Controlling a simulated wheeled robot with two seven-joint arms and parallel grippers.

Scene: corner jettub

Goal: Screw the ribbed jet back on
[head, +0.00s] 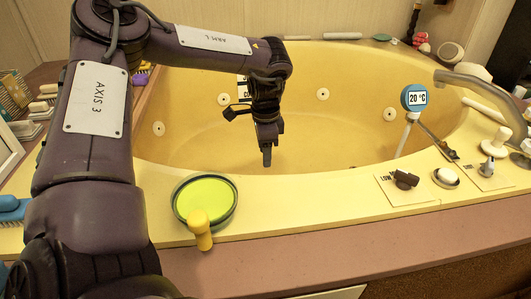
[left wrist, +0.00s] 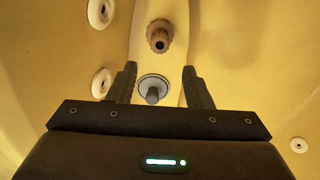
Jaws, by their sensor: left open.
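My left gripper (head: 267,158) hangs inside the yellow tub, pointing down, with its arm reaching in from the left. In the left wrist view the gripper (left wrist: 160,82) is open, its two dark fingers apart. A brown ribbed jet (left wrist: 159,34) with a dark centre shows beyond the fingertips; whether it is seated or loose, I cannot tell. A grey stub in a pale round fitting (left wrist: 152,90) shows between the fingers, with no visible contact. The head view does not clearly show either one. My right gripper is not in view.
Several pale round jets (head: 323,94) sit in the tub wall (head: 300,65). A thermometer (head: 414,98), taps and knobs (head: 405,179) are at the right.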

